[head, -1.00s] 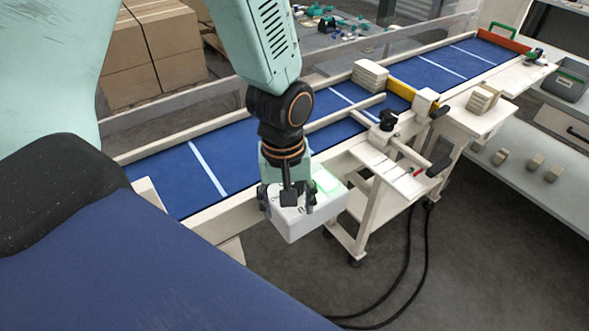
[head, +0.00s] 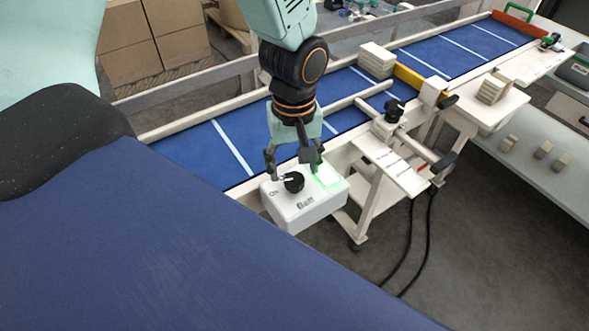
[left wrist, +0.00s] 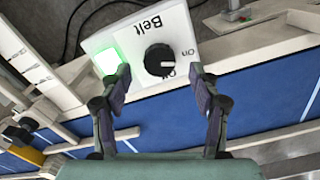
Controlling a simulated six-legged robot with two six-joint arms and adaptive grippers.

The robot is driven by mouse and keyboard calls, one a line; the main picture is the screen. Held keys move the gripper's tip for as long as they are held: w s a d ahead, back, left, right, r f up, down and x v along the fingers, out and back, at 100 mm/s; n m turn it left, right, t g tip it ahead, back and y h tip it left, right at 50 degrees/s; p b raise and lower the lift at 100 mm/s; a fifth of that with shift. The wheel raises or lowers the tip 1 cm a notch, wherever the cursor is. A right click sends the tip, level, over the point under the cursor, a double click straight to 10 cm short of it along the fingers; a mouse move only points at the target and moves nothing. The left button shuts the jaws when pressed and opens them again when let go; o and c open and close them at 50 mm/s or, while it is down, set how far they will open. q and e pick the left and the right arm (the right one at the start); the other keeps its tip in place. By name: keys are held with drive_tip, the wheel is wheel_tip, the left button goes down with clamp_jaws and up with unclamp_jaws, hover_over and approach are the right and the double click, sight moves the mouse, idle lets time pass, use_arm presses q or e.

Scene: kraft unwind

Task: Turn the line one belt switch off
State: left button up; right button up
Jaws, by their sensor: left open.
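The white belt switch box (head: 310,209), marked "Belt", sits at the near side of the blue conveyor. Its black rotary knob (head: 293,182) also shows in the left wrist view (left wrist: 157,58). Beside the knob a square lamp (head: 328,175) glows green. An "On" label shows beside the knob; a second label is partly hidden and hard to read. The knob's exact setting is hard to tell. My left gripper (head: 292,170) is open, just above the box on its conveyor side, its fingertips on either side of the knob and apart from it. My right gripper is out of view.
The blue conveyor belt (head: 190,157) with white cross lines runs behind the box. A stack of pale slabs (head: 376,58) lies on it near a yellow bar (head: 418,83). A rail assembly with black handles (head: 440,163) stands to the right. Cardboard boxes (head: 175,40) stand behind.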

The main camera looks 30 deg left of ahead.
sight(295, 178)
use_arm(q)
wheel_tip(295, 178, down, 2)
drive_tip(key=shift+w+f, duration=0.1)
drive_tip(key=shift+d+f, duration=0.1)
drive_tip(key=shift+f, duration=0.25)
drive_tip(key=shift+s, duration=0.2)
drive_tip(key=shift+w, duration=0.2)
drive_tip(key=c, duration=1.2)
drive_tip(key=shift+o, duration=0.2)
